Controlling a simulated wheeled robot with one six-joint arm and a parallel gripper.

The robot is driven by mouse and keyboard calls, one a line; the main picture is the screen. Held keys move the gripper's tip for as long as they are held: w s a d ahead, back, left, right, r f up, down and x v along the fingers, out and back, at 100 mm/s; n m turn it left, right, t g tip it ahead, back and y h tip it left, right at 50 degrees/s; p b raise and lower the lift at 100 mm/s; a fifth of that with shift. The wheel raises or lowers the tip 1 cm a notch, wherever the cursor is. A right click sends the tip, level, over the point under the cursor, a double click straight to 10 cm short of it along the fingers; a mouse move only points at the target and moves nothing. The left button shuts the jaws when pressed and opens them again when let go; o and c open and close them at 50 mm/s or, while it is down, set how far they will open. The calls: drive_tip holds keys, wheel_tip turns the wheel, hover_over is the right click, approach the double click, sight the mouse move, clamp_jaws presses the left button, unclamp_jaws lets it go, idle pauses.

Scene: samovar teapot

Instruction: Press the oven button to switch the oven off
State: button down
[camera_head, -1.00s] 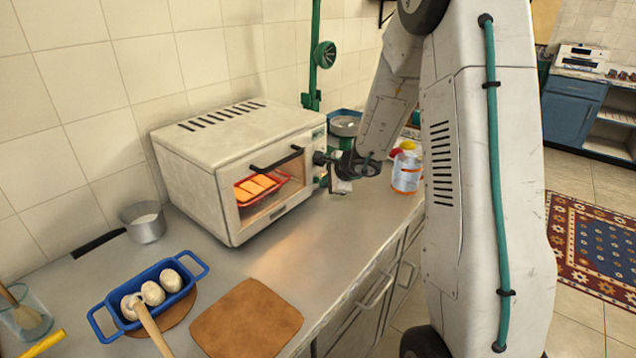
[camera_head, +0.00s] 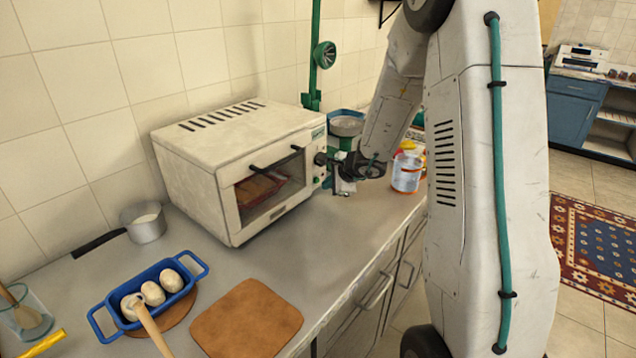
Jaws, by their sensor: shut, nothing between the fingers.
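The white oven (camera_head: 225,165) stands on the counter against the tiled wall. Its door is closed, and the inside behind the glass is dark, with a red tray (camera_head: 262,188) of food in it. The control panel (camera_head: 319,163) is a narrow strip on the right of the oven's front, with a dark knob and small buttons too small to tell apart.
A jar (camera_head: 407,172) stands right of my wrist. A green post (camera_head: 315,60) rises behind the oven.

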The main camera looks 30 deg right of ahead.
drive_tip(key=shift+s, duration=0.15)
drive_tip(key=shift+s+d, duration=0.35)
drive_tip(key=shift+s, duration=0.6)
drive_tip(key=shift+s+d, duration=0.3)
drive_tip(key=shift+s, duration=0.6)
drive_tip(key=shift+s+d, duration=0.35)
drive_tip(key=shift+s, duration=0.6)
idle(0.4)
